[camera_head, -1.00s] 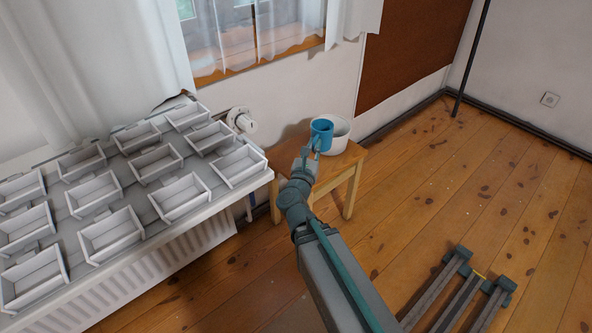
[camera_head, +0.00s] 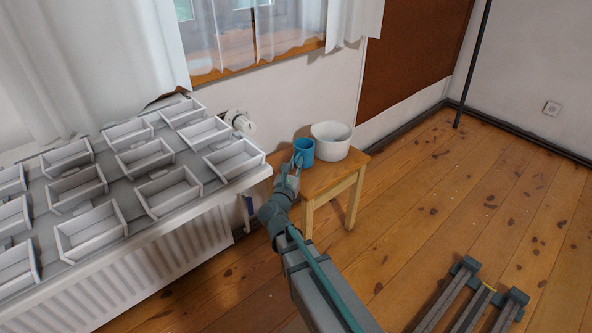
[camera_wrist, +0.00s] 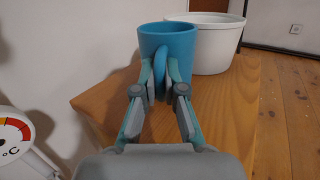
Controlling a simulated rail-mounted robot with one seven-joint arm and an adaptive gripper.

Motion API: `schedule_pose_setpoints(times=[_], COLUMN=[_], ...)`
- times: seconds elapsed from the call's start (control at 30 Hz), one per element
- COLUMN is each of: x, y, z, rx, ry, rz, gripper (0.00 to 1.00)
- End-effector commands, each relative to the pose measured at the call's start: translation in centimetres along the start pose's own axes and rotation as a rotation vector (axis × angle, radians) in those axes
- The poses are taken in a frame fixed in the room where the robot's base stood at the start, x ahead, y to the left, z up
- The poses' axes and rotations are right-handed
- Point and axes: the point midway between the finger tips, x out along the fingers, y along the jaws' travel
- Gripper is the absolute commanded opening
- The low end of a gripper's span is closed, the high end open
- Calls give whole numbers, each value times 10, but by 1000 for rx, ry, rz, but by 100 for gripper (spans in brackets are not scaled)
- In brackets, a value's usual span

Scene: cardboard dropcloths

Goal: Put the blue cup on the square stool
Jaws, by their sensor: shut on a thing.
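The blue cup (camera_head: 304,150) is upright at the wooden square stool (camera_head: 338,176), over the left part of its top. It also shows in the wrist view (camera_wrist: 180,42), with its handle toward me. My gripper (camera_head: 294,164) is shut on the cup's handle; in the wrist view its two fingers (camera_wrist: 160,85) stand on either side of that handle. The cup's base is partly hidden by the fingers, so I cannot tell whether it touches the stool top.
A white bowl (camera_head: 331,140) stands on the stool, right of and close to the cup. Several white trays (camera_head: 168,192) sit on the shelf above the radiator at left.

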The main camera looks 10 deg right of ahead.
Motion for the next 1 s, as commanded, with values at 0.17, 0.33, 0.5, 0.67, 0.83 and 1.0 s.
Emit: schedule_pose_setpoints(times=[0.17, 0.33, 0.5, 0.67, 0.83, 1.0], x=[-1, -1, -1, -1, -1, -1], y=[0, 0, 0, 0, 0, 0], z=[-6, -6, -11, -9, -9, -8], rx=[0, 0, 0, 0, 0, 0], ry=[-1, -1, -1, 0, 0, 0], rz=[0, 0, 0, 0, 0, 0], gripper=[0, 0, 0, 34, 34, 34])
